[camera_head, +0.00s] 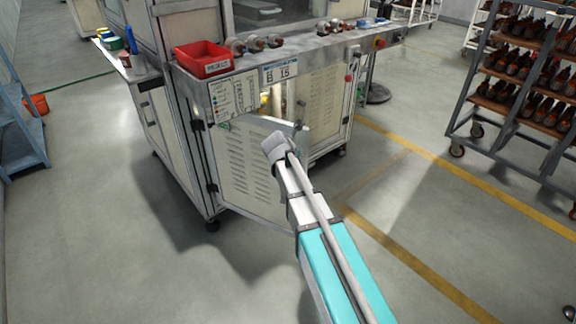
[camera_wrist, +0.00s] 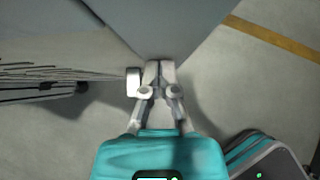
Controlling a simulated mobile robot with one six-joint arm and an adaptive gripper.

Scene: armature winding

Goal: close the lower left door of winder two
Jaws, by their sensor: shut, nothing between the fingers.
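The lower left door (camera_head: 243,165) of the winder is a pale louvred panel in the head view. It stands ajar, hinged at its left side, with its right edge swung out from the cabinet. Behind its top edge the lit inside of the cabinet (camera_head: 268,97) shows. My gripper's end of the arm is in front of the door's right part, and hides some of it. In the wrist view my gripper (camera_wrist: 154,68) is shut and empty, close to a large grey surface. A small pale block is beside the left finger. Whether the fingers touch the door, I cannot tell.
The winder's bench top carries a red bin (camera_head: 203,58) and several armatures (camera_head: 255,43). A louvred panel to the right of the opening looks closed. A rack (camera_head: 495,100) of parts stands at right, a blue step frame (camera_head: 20,125) at left. The front floor is open.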

